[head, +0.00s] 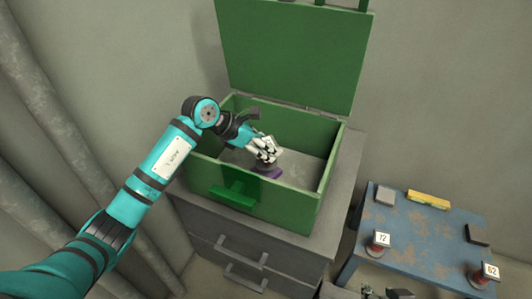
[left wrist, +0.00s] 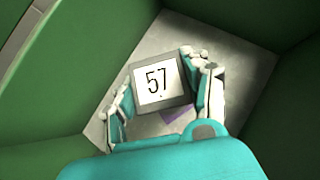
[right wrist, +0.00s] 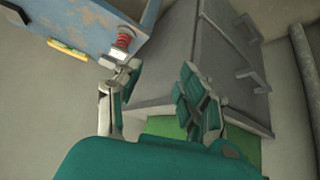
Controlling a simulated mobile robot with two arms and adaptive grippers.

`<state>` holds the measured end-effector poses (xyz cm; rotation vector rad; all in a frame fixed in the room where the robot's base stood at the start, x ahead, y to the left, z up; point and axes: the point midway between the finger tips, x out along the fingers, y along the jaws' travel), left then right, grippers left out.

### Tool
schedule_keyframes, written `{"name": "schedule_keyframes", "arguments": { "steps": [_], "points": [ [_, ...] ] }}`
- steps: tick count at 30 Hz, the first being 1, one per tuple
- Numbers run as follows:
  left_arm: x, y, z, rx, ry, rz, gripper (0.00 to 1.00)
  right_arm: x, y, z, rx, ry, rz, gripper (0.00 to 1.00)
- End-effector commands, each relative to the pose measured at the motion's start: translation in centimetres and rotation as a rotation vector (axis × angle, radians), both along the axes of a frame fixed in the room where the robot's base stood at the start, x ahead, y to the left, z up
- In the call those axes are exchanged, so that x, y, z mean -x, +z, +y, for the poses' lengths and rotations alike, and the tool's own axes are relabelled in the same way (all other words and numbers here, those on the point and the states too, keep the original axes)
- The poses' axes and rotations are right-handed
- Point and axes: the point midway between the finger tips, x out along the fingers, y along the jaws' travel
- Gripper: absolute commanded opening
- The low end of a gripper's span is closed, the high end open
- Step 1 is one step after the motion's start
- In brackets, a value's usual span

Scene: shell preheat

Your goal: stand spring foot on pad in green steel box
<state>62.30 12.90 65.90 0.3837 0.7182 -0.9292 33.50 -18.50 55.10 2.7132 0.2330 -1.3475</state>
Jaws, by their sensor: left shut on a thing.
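The green steel box (head: 290,208) stands open on a grey drawer cabinet, its lid raised at the back. My left gripper (head: 264,152) reaches down inside it and is shut on a spring foot, whose square top plate (left wrist: 158,80) reads 57 in the left wrist view. The fingers hide most of the foot in the head view. The purple pad (head: 268,172) lies on the box floor just below the gripper. A corner of the pad (left wrist: 176,114) shows beside the plate. Contact between foot and pad cannot be told. My right gripper (right wrist: 158,85) is open and empty, outside the box.
The grey cabinet (head: 240,256) has drawer handles in front. A blue worn table (head: 415,240) at right holds two red spring feet, labelled 12 (head: 378,243) and apparently 62 (head: 485,275), a yellow block (head: 428,200), a grey block (head: 386,195) and a dark block (head: 477,235).

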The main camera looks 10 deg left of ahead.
Motion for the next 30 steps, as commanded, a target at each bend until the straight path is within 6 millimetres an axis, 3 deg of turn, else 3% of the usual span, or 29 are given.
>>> {"name": "schedule_keyframes", "arguments": {
  "steps": [6, 20, 21, 26, 30],
  "points": [
    [0.0, -2.2, 0.0, 0.002, 0.000, -0.001, 0.02, -2.1, 1.1, 0.7, -0.026, 0.010, -0.118, 0.40],
    [0.0, -2.3, 0.0, 0.001, 0.001, -0.002, 0.02, -2.7, 1.5, 0.9, -0.033, 0.011, -0.153, 0.40],
    [0.0, -2.4, 0.0, 0.000, 0.001, 0.001, 0.50, -2.8, 1.6, 1.0, -0.034, 0.011, -0.157, 0.40],
    [0.0, -2.4, 0.0, 0.000, 0.001, 0.001, 0.71, -2.7, 1.6, 0.9, -0.033, 0.012, -0.155, 0.40],
    [0.0, -2.4, 0.0, 0.000, 0.001, 0.001, 0.71, -2.7, 1.6, 1.0, -0.033, 0.012, -0.155, 0.40]
  ]
}}
